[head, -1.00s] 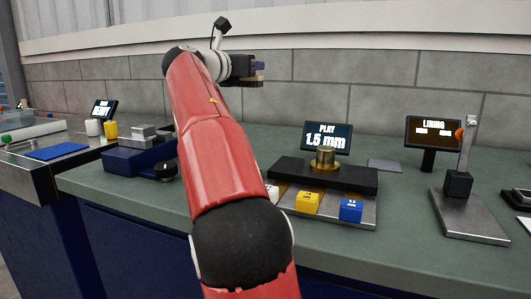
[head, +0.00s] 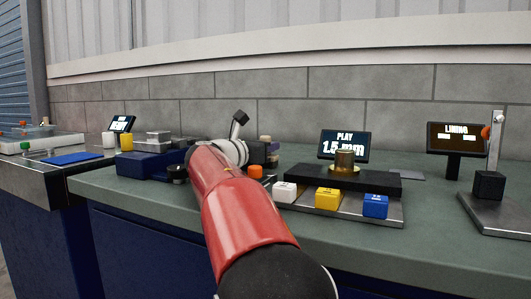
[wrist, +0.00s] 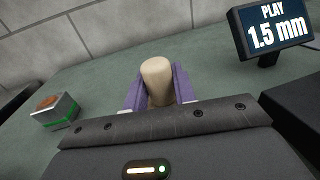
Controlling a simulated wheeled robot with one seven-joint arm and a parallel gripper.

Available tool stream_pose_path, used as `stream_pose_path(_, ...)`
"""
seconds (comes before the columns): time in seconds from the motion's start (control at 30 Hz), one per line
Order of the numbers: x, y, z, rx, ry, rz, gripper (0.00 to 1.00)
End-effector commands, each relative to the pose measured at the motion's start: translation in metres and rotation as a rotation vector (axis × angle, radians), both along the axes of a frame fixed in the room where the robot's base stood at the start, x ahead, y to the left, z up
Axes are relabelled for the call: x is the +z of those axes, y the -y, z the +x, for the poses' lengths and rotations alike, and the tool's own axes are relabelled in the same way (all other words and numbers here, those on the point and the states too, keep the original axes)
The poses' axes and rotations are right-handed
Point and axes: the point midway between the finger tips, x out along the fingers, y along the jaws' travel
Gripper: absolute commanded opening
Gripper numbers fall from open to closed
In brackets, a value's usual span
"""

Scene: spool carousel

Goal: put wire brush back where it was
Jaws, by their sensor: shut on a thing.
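My gripper (wrist: 158,92) has its purple fingers shut around a rounded, beige wooden end, which I take to be the handle of the wire brush (wrist: 157,75). Its lower part and any bristles are hidden behind the gripper body. In the head view my gripper (head: 272,150) is low over the green bench, left of the PLAY screen (head: 344,145). The beige end of the brush (head: 265,139) just shows above it. I cannot tell whether the brush touches the bench.
A black block with a brass bushing (head: 345,162) stands right of my gripper. White, yellow and blue cubes (head: 327,197) sit before it. A blue device (head: 150,163) stands left. A small box (wrist: 54,110) shows in the wrist view.

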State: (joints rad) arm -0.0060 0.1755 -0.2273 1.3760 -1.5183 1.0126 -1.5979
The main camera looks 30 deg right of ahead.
Motion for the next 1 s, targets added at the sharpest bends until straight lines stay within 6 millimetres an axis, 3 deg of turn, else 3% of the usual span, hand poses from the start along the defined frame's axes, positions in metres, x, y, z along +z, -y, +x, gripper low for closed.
stream_pose_path(0.4,-0.006,0.000,0.000,0.000,0.000,-0.001,0.01)
stream_pose_path(0.43,-0.005,0.000,0.000,0.000,0.000,-0.001,0.30)
stream_pose_path(0.57,-0.004,0.000,0.000,0.000,0.000,-0.001,0.47)
stream_pose_path(0.9,0.001,0.000,0.000,0.000,0.001,-0.001,0.48)
stream_pose_path(1.0,-0.002,-0.012,-0.003,0.004,0.001,0.000,0.48)
